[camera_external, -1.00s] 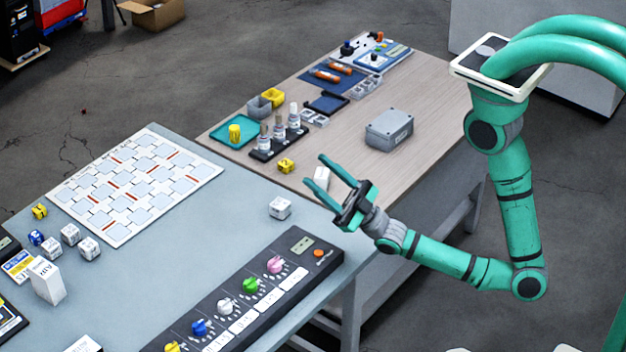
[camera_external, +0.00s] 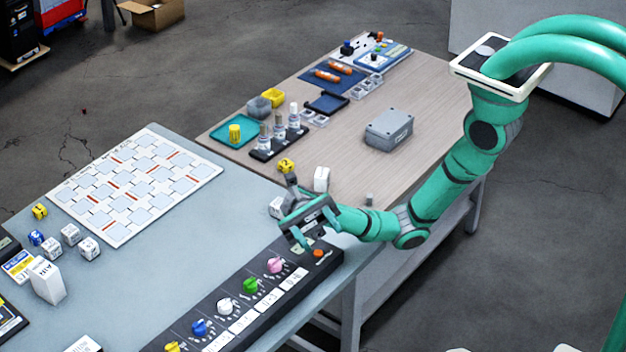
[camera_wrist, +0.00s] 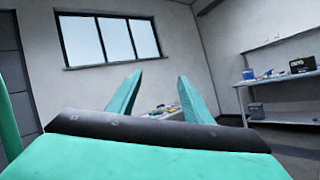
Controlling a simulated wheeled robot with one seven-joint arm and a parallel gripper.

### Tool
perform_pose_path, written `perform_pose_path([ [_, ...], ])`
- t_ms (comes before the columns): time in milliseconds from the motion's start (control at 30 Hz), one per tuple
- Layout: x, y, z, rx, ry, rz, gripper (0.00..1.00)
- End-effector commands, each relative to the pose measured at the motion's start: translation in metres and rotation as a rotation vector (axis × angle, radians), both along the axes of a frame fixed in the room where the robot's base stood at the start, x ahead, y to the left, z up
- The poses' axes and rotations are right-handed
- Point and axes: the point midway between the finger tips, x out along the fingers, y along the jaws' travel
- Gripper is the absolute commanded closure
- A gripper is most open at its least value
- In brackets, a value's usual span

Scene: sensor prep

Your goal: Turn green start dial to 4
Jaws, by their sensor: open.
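The green dial (camera_external: 251,286) sits on a long black control panel (camera_external: 213,303), in a row between a pink dial (camera_external: 274,265) and a white dial (camera_external: 226,305). A blue dial (camera_external: 199,327) and a yellow dial (camera_external: 172,347) continue the row. Small marks surround each dial, too small to read. My open, empty gripper (camera_external: 294,243) is above the far right end of the panel, near the orange button (camera_external: 319,253), and apart from the green dial. In the wrist view my two green fingers (camera_wrist: 155,95) are spread, with a wall and window beyond; no dial shows there.
A white cube (camera_external: 276,207) is partly hidden behind my gripper. The grey table's middle (camera_external: 190,250) is clear.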

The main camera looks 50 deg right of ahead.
Motion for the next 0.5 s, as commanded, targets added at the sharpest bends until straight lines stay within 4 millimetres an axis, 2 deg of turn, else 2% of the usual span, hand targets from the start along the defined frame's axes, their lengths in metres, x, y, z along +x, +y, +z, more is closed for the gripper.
perform_pose_path([
  [100,-0.016,0.015,-0.023,-0.041,-0.205,0.04,0.54],
  [233,-0.025,0.027,-0.054,-0.088,-0.421,0.084,0.54],
  [367,-0.023,0.033,-0.089,-0.138,-0.638,0.129,0.54],
  [500,-0.008,0.035,-0.127,-0.198,-0.87,0.181,0.54],
])
